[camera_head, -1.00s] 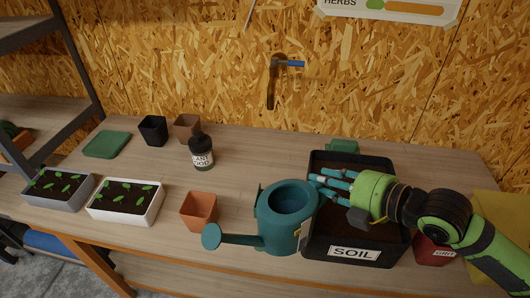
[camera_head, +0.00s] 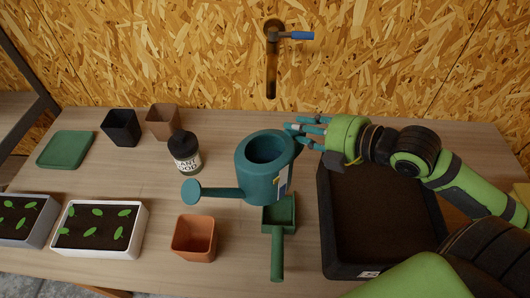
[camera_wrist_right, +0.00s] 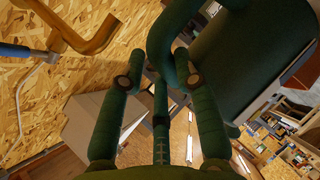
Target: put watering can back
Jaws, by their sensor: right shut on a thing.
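The teal watering can (camera_head: 262,183) is in the middle of the head view, its spout and round rose pointing left. My right gripper (camera_head: 310,130) is at its back right side, shut on the handle. In the right wrist view my right gripper's fingers (camera_wrist_right: 160,95) close around the dark teal handle (camera_wrist_right: 160,40), beside the can's body (camera_wrist_right: 245,65). The can appears raised above the bench, partly over a green scoop (camera_head: 278,245). My left gripper is not in view.
A black soil tray (camera_head: 333,268) stands right of the can. A black-capped plant food bottle (camera_head: 185,157) and terracotta pot (camera_head: 194,240) are left of it. A blue-handled tap (camera_head: 272,65) is on the wall behind. A white seedling tray (camera_head: 138,240) stands farther left.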

